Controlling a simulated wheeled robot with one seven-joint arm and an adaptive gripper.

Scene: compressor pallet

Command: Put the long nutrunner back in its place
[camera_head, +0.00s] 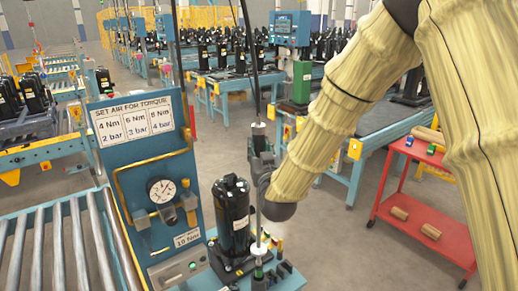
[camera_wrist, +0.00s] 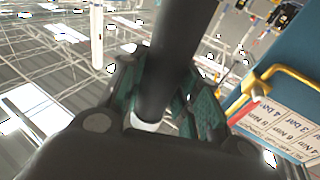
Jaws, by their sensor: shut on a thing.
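The long nutrunner (camera_head: 259,222) is upright in the head view, hanging under a dark cable. Its thin shaft reaches down beside the black compressor, to a small stand with green and dark parts (camera_head: 259,277). I cannot tell whether its tip touches or sits in the stand. My gripper (camera_head: 259,152) is shut around the upper body of the nutrunner. In the wrist view, the dark round body of the nutrunner (camera_wrist: 172,60) passes between the green-padded fingers (camera_wrist: 165,95), with a pale ring below.
The black compressor (camera_head: 233,215) stands just left of the nutrunner. A blue panel (camera_head: 150,170) with a gauge and torque chart is further left, by a roller conveyor (camera_head: 60,245). A red cart (camera_head: 420,205) stands right. Bare floor lies between the cart and the stand.

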